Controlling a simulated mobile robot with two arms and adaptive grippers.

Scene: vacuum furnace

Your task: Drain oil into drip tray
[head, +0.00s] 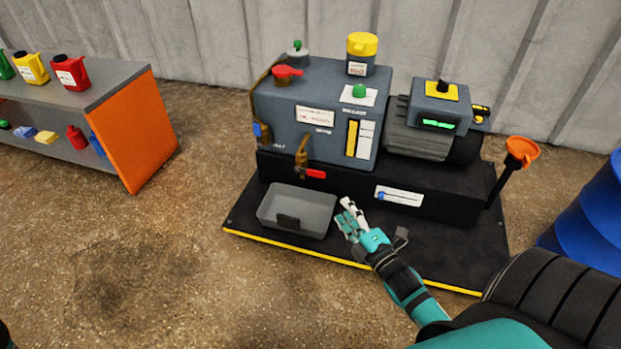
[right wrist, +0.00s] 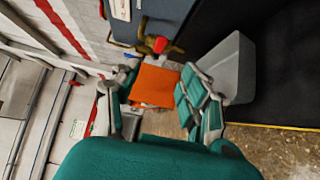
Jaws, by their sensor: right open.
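The grey drip tray (head: 268,213) sits on the black base in front of the pump unit, and it also shows in the right wrist view (right wrist: 236,66). A brass drain valve (head: 302,154) with a red handle (head: 316,174) is on the pump's lower front, above the back of the tray; it shows in the right wrist view too (right wrist: 157,43). The tray's inside looks empty, and no oil flow is visible. My right gripper (head: 347,214) is open and empty, just right of the tray and in front of the valve.
The grey pump (head: 290,100) carries a red knob and a yellow cap. An orange funnel (head: 521,150) stands on the right, near a blue drum (head: 590,215). A shelf with an orange end panel (head: 135,130) holds oil cans on the left. The floor between is clear.

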